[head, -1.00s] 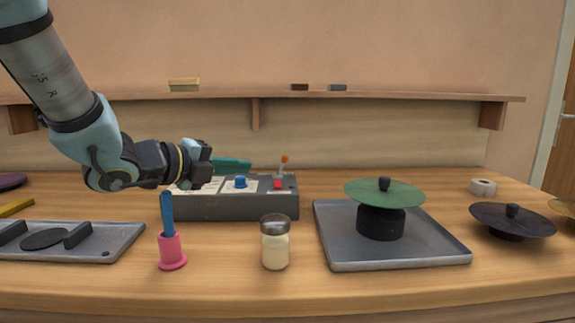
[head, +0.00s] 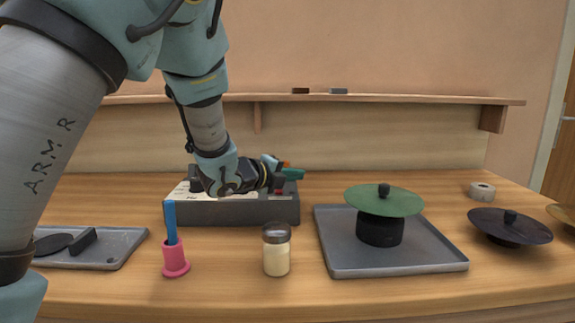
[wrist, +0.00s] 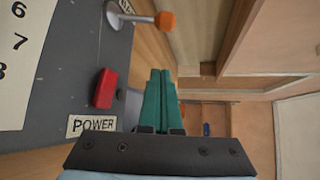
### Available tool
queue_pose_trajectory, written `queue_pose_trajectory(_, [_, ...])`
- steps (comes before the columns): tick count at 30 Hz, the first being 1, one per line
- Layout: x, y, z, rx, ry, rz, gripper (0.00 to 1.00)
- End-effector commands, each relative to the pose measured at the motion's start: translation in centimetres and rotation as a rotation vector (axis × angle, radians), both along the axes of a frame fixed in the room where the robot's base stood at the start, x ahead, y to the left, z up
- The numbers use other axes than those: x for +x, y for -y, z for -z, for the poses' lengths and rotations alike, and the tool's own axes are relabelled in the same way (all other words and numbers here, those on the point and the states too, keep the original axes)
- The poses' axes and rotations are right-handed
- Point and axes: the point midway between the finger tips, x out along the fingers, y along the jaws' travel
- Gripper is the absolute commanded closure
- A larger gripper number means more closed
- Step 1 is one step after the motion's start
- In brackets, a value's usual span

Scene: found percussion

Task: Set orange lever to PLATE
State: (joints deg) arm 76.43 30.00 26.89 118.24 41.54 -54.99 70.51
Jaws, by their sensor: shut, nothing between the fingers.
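The grey control box (head: 235,212) stands on the table below my arm. In the wrist view its orange-knobbed lever (wrist: 165,21) has a metal stem that leans right across the panel's edge. A label beside its base is cut off by the frame edge and not fully readable. In the head view only a bit of the orange knob (head: 287,163) shows behind my gripper (head: 302,174). The teal fingers are together and empty in the wrist view (wrist: 160,75). They point toward the lever side and look apart from the knob. A red power switch (wrist: 105,88) sits nearer, left of the fingers.
A jar (head: 276,252) and a pink holder (head: 175,262) with a blue stick stand in front of the box. A grey tray (head: 400,268) with a green disc (head: 384,201) on a black base is at right. A wall shelf (head: 400,100) runs behind.

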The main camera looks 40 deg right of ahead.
Motion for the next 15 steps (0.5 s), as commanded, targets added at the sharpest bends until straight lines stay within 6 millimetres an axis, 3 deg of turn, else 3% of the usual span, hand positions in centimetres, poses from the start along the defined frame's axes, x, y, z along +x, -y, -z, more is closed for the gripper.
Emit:
queue_pose_trajectory(3, [0.2,2.4,0.5,0.002,0.0,0.002,1.0])
queue_pose_trajectory(9, [2.9,1.1,-0.6,0.0,0.001,-0.003,1.0])
queue_pose_trajectory(15, [3.7,0.7,-0.7,-0.001,0.0,0.0,1.0])
